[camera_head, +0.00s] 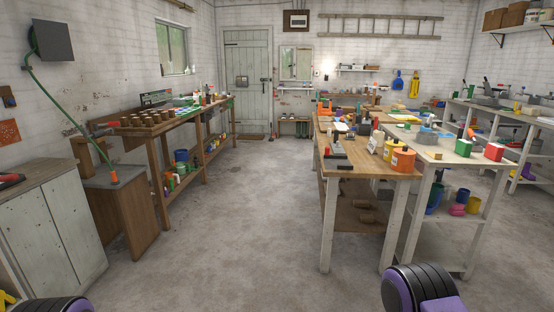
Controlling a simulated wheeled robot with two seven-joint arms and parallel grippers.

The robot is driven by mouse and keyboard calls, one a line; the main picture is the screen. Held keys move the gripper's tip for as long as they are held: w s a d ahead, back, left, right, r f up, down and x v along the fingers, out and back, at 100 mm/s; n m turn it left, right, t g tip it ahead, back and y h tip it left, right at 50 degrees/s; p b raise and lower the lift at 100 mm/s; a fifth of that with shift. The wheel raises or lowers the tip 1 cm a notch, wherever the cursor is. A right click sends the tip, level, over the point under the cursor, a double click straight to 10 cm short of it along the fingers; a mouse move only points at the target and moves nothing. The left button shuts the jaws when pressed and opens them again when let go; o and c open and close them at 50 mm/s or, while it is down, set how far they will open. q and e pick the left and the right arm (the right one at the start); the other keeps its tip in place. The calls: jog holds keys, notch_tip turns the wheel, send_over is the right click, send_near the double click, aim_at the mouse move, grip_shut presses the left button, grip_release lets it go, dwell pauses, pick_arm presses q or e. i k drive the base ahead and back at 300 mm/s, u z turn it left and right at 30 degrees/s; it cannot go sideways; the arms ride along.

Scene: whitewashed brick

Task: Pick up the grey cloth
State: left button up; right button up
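I cannot make out a grey cloth for certain. A small blue-grey item (427,136) lies on the pale workbench at the right; it is too small to tell whether it is cloth. Neither gripper shows.
A wooden workbench (345,168) with an orange container (402,160) stands right of centre, beside the pale workbench (455,160). A long bench (165,127) runs along the left wall. A cabinet (55,230) stands at near left. The concrete floor (240,220) between is clear, up to a door (248,80).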

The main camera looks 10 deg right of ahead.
aim_at(351, 136)
jog(key=i, duration=6.4)
jog(key=z, duration=1.9)
